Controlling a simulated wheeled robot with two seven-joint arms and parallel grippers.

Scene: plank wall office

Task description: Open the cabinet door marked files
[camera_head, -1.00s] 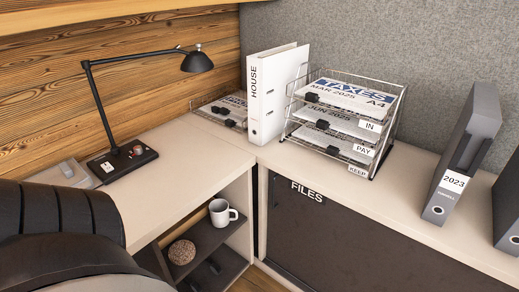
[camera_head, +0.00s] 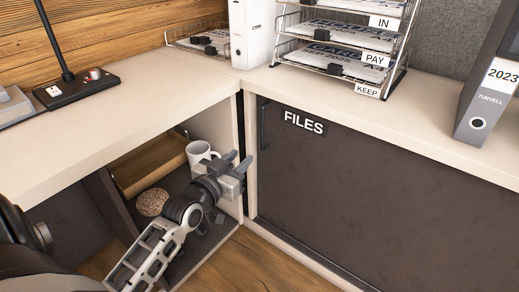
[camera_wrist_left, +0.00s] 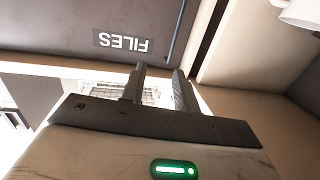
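The cabinet door (camera_head: 390,190) marked FILES is a dark grey panel under the right-hand counter. It looks shut. Its white-lettered label (camera_head: 303,122) is near the door's upper left, and shows upside down in the left wrist view (camera_wrist_left: 124,42). A slim dark upright bar, seemingly the handle (camera_wrist_left: 176,32), runs along the door's edge near the label. My left gripper (camera_head: 238,163) is in front of the open shelf, just left of the door's left edge. Its two fingers are apart with nothing between them, also in the left wrist view (camera_wrist_left: 160,85). My right gripper is out of view.
The open shelf left of the door holds a white mug (camera_head: 201,152), a round brown speckled thing (camera_head: 152,202) and a wooden tray (camera_head: 150,165). The pale countertop (camera_head: 130,120) overhangs them. A wire letter rack (camera_head: 340,65) and a grey binder (camera_head: 488,95) stand on top.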

